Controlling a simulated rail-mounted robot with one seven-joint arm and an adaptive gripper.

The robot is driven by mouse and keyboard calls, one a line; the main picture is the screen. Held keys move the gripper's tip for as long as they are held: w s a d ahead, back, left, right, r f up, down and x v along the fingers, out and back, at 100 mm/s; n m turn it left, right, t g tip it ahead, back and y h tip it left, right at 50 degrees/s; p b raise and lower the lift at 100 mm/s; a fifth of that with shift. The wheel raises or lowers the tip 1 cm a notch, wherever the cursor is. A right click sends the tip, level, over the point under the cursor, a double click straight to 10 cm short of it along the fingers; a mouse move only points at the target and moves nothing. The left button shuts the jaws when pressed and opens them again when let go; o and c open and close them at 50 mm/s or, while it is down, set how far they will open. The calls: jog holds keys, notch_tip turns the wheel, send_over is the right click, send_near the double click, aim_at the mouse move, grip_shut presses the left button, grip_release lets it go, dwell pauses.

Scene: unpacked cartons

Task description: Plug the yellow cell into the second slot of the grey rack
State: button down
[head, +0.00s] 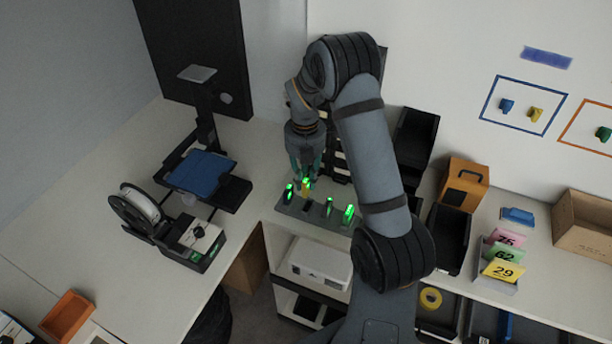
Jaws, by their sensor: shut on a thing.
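The grey rack (316,218) lies near the front edge of the counter, below my gripper. Several dark cells with bright green lights stand in it: one at its left end (289,194) and others toward its right (329,207). A dark slot (308,207) shows between them. My gripper (306,177) points down and is shut on the yellow cell (306,191), which has a green glow at its top. The cell is upright at the rack, between the left-end cell and the dark slot. I cannot tell whether its lower end is seated or just above the rack.
A 3D-printer-like machine with a blue plate (201,173) stands to the left. Dark bins (412,140), an orange-brown box (466,184) and numbered coloured cards (502,270) are to the right. A white device (320,262) sits on a shelf below the rack.

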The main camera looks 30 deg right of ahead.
aim_at(306, 177)
jog(key=shift+d+f+n, duration=0.15)
jog(key=shift+f+n, duration=0.15)
jog(key=shift+f+b, duration=2.45)
jog(key=shift+f, duration=0.15)
jog(key=shift+f+b, duration=0.5)
jog(key=shift+f, duration=0.45)
dwell(0.7)
jog(key=c, duration=1.5)
grip_release()
jog(key=shift+c, duration=0.2)
notch_tip(306, 177, up, 12)
jog(key=shift+w+r, duration=0.1)
